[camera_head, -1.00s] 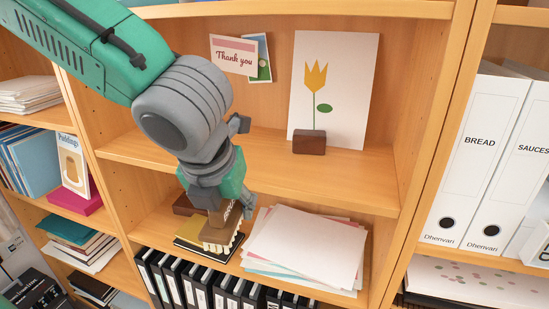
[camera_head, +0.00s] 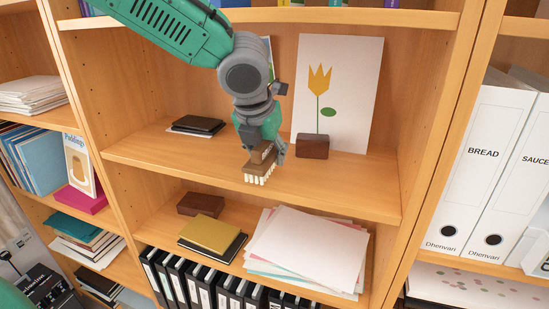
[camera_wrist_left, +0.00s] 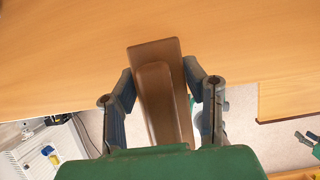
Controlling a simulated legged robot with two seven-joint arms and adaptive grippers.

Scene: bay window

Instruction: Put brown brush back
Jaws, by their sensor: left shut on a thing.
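The brown brush (camera_head: 260,166), with pale bristles pointing down, is held in my left gripper (camera_head: 266,150) in the head view. It hangs in front of the upper middle shelf (camera_head: 190,152), near the shelf's front edge. In the left wrist view the brush (camera_wrist_left: 158,85) lies between the two fingers of my left gripper (camera_wrist_left: 162,95), which are shut on it.
On the upper shelf stand a brown block (camera_head: 312,146), a tulip card (camera_head: 345,95) and black notebooks (camera_head: 198,125). The lower shelf holds a dark brown block (camera_head: 201,204), a yellow notebook (camera_head: 209,233) and papers (camera_head: 305,245). The upper shelf's front centre-left is bare.

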